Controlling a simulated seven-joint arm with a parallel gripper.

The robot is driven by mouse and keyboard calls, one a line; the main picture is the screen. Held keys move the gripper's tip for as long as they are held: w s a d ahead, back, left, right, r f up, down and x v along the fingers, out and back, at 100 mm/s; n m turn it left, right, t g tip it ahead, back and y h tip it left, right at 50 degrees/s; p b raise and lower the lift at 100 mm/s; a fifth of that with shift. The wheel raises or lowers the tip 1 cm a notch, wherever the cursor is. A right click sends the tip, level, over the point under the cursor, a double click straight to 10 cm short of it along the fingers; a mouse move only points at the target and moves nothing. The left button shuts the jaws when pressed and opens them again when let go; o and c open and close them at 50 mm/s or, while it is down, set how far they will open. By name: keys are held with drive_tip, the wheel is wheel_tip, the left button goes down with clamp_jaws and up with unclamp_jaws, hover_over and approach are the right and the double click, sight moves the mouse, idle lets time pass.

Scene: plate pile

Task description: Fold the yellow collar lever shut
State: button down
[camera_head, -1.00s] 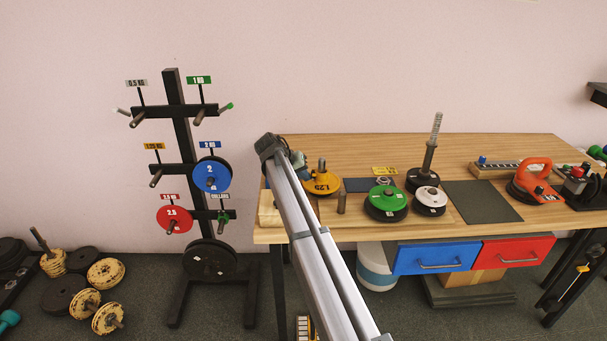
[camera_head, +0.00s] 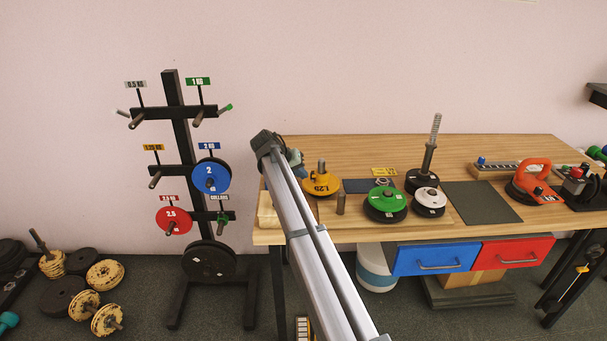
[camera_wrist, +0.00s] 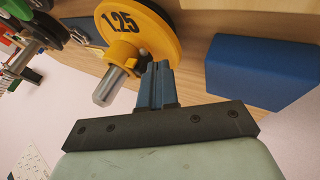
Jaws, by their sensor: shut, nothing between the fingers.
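The yellow 1.25 plate (camera_head: 320,184), with an upright grey metal peg through it, is at the left part of the bench. In the wrist view the same yellow plate (camera_wrist: 153,28) shows with a yellow collar part (camera_wrist: 124,52) around the peg (camera_wrist: 112,88). I cannot make out the collar's lever clearly or its angle. My gripper (camera_wrist: 157,66) has its blue fingers shut together and empty, close beside the peg and in front of the plate's lower edge. Whether they touch the collar is unclear. In the head view my arm mostly hides the gripper.
A green plate (camera_head: 384,197) and a white plate (camera_head: 429,196) lie on black discs to the right. A blue block-like thing (camera_wrist: 258,72) shows right of my fingers. A dark mat (camera_head: 482,201) is bare.

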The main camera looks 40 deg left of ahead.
drive_tip(key=shift+s+a+f, duration=0.2)
drive_tip(key=shift+s+a, duration=0.35)
drive_tip(key=shift+s+a+f, duration=0.2)
drive_tip(key=shift+s+a, duration=0.3)
drive_tip(key=shift+a, duration=0.05)
drive_tip(key=s+a+f+v, duration=0.1)
drive_tip(key=v, duration=0.9)
drive_tip(key=shift+s+f, duration=0.15)
drive_tip(key=shift+f, duration=0.05)
